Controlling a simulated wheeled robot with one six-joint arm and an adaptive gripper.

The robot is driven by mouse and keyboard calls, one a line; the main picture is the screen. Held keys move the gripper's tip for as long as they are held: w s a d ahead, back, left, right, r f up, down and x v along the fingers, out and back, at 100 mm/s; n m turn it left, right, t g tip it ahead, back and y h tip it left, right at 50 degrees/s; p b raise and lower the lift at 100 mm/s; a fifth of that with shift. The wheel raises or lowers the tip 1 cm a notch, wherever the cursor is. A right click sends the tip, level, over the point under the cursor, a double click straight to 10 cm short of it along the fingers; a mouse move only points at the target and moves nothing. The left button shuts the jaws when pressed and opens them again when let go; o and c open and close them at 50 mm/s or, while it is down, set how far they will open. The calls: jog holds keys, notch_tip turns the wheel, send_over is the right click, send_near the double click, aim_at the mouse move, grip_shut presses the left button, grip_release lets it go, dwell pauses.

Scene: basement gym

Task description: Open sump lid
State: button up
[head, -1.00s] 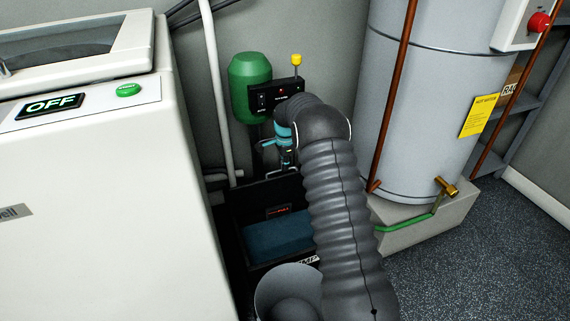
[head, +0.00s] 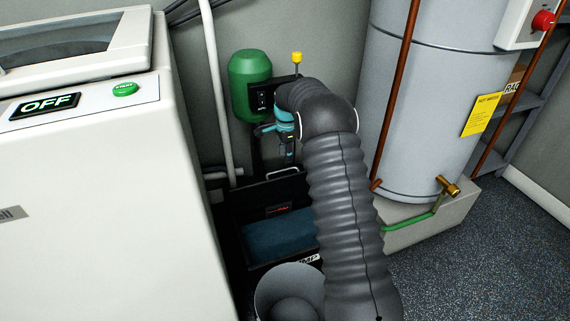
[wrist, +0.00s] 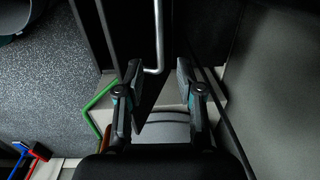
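The sump (head: 242,241) is a black box on the floor between the white machine and the tank, with dark blue water (head: 280,234) visible inside. A dark panel that looks like its lid (head: 272,190) stands raised at the back of the box; its exact angle is hard to tell. My gripper (head: 287,158) is just above this panel, partly hidden by my arm. In the wrist view my gripper (wrist: 160,75) has its two fingers apart. A grey metal bar handle (wrist: 158,40) shows between and beyond the fingertips, with no clear contact.
The white machine (head: 100,220) with an OFF sign stands close on the left. A green pressure vessel (head: 250,82) and white pipe (head: 215,90) are behind. The grey tank (head: 430,110) on a plinth, with copper pipes, is on the right. Speckled floor (head: 470,265) is clear at front right.

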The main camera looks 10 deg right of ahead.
jog(key=shift+s+r, duration=0.15)
jog(key=shift+r, duration=2)
jog(key=s+f+n+g, duration=0.1)
jog(key=s+f+n, duration=0.2)
jog(key=s+n, duration=0.4)
jog(key=s+r+n+t, duration=0.2)
jog(key=s+r, duration=0.5)
jog(key=s, duration=0.6)
jog(key=s+a+r+n+t, duration=0.1)
jog(key=s+r+n, duration=0.3)
jog(key=s, duration=1)
jog(key=s+a+r+n+t, duration=0.1)
jog(key=s+r+n+t, duration=0.2)
jog(key=s+r, duration=0.7)
jog(key=shift+s+r, duration=0.15)
jog(key=shift+s, duration=1.85)
